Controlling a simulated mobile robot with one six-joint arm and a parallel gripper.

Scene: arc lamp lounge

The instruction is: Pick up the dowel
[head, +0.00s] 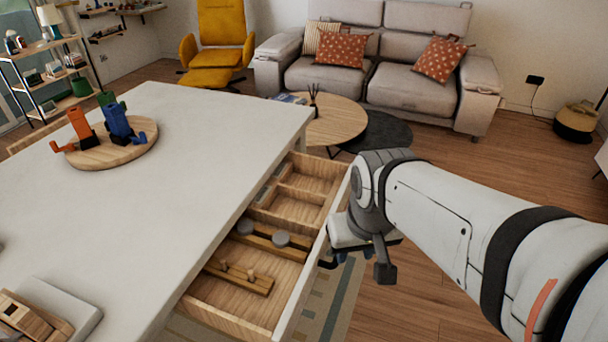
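I cannot pick out a dowel for certain. The open drawer (224,298) under the white table holds wooden pieces. One is a flat wooden strip (262,286) with two small pegs standing up from it, in the near compartment. Behind it lies a wooden rail (262,242) with two round grey discs (280,239) at it. My gripper (358,267) is outside the drawer, just right of its front panel, pointing down. Its dark fingertips look spread apart, with nothing seen between them. The left finger is partly hidden near the drawer front.
The white table (190,190) fills the left, with a round wooden board (88,158) carrying colored clamp-like figures. A light tray (80,308) with wooden blocks is at the near left. A round coffee table (335,125) and sofa (400,35) stand behind. Floor (440,300) is open at right.

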